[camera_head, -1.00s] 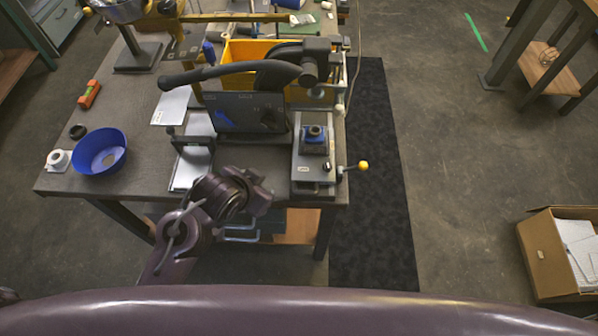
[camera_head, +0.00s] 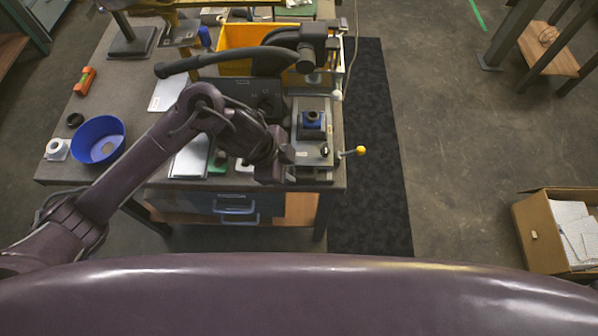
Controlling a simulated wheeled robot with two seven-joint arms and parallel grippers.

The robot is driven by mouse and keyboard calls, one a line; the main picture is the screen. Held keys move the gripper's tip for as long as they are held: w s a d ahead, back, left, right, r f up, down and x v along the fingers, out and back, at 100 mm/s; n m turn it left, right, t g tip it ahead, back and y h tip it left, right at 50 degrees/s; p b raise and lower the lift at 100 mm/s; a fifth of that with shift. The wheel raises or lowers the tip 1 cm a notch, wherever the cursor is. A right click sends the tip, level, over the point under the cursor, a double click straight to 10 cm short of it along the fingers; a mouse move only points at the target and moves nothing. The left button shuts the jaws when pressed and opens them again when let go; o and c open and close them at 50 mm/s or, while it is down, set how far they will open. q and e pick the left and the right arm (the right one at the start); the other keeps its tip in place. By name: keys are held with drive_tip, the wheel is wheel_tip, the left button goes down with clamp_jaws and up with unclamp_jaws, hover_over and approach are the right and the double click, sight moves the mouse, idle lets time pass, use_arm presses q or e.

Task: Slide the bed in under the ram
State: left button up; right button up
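The bed (camera_head: 312,152) is a grey sliding plate at the right front of the table, and a blue block (camera_head: 311,123) with a dark round socket sits on it. The bed stands in front of the ram (camera_head: 314,76), a metal post under the dark press head (camera_head: 314,42), not beneath it. My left gripper (camera_head: 288,165) is at the front left edge of the bed, seen from above. Its fingers are dark and small here, so its opening and any contact are unclear. My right gripper is out of view.
A lever with a yellow knob (camera_head: 360,150) sticks out right of the bed. A dark press handle (camera_head: 185,66) reaches left over the table. A blue bowl (camera_head: 97,140) stands at the left, and a yellow bin (camera_head: 235,40) is behind the press.

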sight(303, 177)
use_arm(q)
drive_tip(key=x, duration=0.6)
drive_tip(key=shift+d+f, duration=0.1)
drive_tip(key=shift+d, duration=0.05)
drive_tip(key=shift+c, duration=0.2)
clamp_jaws()
